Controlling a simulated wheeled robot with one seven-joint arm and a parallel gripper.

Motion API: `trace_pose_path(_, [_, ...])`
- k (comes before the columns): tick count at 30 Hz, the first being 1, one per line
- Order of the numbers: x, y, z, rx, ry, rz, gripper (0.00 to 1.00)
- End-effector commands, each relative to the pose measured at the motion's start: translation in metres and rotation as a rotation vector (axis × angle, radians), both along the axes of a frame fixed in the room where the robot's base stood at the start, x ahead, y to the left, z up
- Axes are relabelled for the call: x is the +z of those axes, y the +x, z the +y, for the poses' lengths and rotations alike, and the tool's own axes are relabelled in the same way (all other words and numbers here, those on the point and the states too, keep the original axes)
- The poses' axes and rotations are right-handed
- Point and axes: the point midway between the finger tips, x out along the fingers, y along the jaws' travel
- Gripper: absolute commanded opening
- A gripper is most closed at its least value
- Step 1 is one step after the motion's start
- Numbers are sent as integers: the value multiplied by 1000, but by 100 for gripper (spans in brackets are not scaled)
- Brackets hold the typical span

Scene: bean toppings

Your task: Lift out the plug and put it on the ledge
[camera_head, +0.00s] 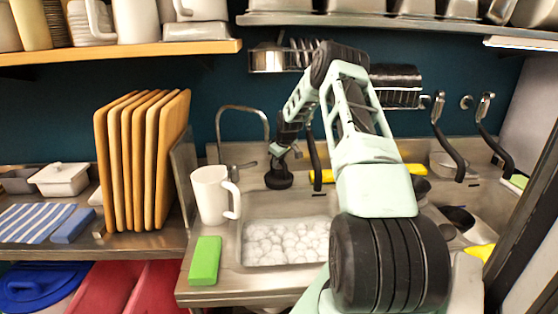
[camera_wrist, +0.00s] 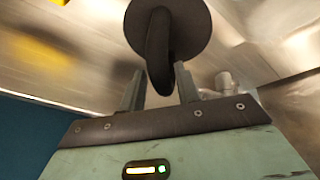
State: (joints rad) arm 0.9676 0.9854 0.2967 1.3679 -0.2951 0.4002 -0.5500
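The plug (camera_head: 279,179) is a dark round disc with a loop handle, at the end of my arm, over the steel ledge (camera_head: 235,178) behind the sink. In the wrist view the plug (camera_wrist: 190,28) fills the top middle, its loop (camera_wrist: 158,75) between my fingers. My gripper (camera_head: 281,158) points down from above; its fingers also show in the wrist view (camera_wrist: 160,78), closed in on both sides of the loop. The sink basin (camera_head: 240,258) in front is full of white foam. I cannot tell whether the plug touches the ledge.
A white mug (camera_head: 210,194) stands left of the basin, with a green sponge (camera_head: 205,261) in front. A curved faucet (camera_head: 219,125) rises at the back. Wooden boards (camera_head: 140,160) stand left. Black-handled taps (camera_head: 447,145) are right. My arm hides part of the back ledge.

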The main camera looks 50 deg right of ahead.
Motion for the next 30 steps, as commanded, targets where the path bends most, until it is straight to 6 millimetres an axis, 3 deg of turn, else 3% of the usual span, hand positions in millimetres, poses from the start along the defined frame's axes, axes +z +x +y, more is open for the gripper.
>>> trace_pose_path(14, [9,-3,2,0,-1,-1,45])
trace_pose_path(30, [95,-39,23,-1,-2,-1,45])
